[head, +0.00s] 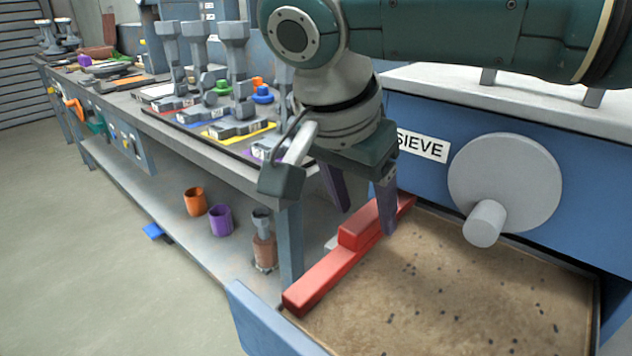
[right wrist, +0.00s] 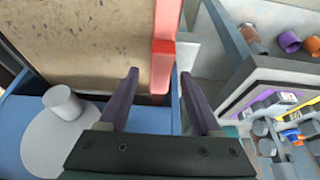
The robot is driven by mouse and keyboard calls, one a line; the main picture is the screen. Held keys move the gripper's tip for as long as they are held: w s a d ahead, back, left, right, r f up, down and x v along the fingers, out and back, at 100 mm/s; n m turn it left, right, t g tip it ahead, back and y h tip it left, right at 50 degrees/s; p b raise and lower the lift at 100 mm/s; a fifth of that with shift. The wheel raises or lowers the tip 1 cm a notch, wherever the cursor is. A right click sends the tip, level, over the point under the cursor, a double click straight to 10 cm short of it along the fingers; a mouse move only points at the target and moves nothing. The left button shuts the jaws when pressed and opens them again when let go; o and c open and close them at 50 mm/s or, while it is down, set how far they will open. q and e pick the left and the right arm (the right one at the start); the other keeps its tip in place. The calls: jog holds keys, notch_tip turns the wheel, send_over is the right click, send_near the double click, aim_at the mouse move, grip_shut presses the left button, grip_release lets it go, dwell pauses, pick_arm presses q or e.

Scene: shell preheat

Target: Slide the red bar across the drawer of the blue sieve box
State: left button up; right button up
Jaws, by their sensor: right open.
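The blue sieve box (head: 590,190) is at the right in the head view, with a "SIEVE" label and a grey round knob. Its drawer (head: 262,322) is pulled out and holds tan sand with dark specks. The red bar (head: 325,278), with a raised block on top, lies along the drawer's left side in the head view; it also shows in the right wrist view (right wrist: 163,25). My right gripper (head: 362,208) is open above the bar's box end, its fingers on either side of the bar in the right wrist view (right wrist: 159,74). I cannot tell whether they touch it. My left gripper is out of view.
A grey workbench (head: 210,148) left of the drawer carries several grey tools on coloured mats. Its lower shelf holds an orange cup (head: 195,201), a purple cup (head: 220,219) and a brownish jar (head: 264,250). A blue piece (head: 154,231) lies beside the shelf. Open floor is at the left.

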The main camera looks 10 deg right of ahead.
jog(key=shift+x, duration=0.85)
grip_shut()
dwell(0.8)
